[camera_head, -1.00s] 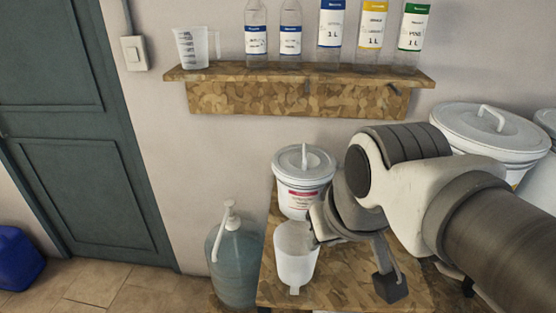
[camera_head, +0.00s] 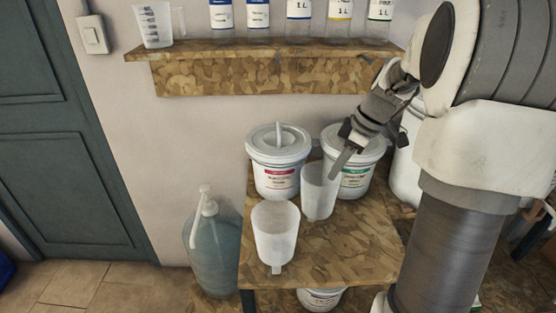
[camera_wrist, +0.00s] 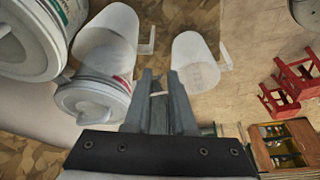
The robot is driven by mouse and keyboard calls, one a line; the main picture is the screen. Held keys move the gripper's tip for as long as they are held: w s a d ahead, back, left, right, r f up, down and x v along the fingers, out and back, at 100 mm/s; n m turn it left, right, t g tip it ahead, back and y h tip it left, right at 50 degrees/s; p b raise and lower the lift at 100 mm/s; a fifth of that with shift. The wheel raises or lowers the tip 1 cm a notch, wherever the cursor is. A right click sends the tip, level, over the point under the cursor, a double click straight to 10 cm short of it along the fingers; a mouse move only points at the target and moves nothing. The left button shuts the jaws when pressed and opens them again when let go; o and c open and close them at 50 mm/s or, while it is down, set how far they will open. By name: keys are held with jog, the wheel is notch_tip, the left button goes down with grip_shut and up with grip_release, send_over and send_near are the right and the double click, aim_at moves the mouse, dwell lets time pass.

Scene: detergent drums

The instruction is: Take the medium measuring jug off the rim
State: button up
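Two translucent white measuring jugs are at the table. One jug (camera_head: 275,238) stands near the front left of the table top; it also shows in the wrist view (camera_wrist: 194,62). The other jug (camera_head: 317,195) is upright in front of the two drums; it also shows in the wrist view (camera_wrist: 112,38). I cannot tell whether it stands or hangs, or which jug is the medium one. My gripper (camera_head: 336,172) is beside the rear jug's upper right side. In the wrist view its fingers (camera_wrist: 160,75) are apart with nothing seen between them.
A red-label drum (camera_head: 278,180) and a green-label drum (camera_head: 356,180) stand lidded at the back of the table (camera_head: 345,250). A pump bottle (camera_head: 210,250) is at the left. The wall shelf (camera_head: 250,75) holds another jug (camera_head: 153,28) and several bottles. Red stools (camera_wrist: 295,80) stand away.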

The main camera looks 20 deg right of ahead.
notch_tip(320, 180, down, 3)
jog(key=d, duration=0.3)
jog(key=b, duration=0.1)
send_over(314, 210)
jog(key=s+d, duration=0.1)
jog(key=d, duration=0.1)
notch_tip(314, 210, down, 9)
jog(key=shift+n, duration=0.4)
jog(key=shift+b+x, duration=0.45)
jog(key=shift+x, duration=2.9)
grip_shut()
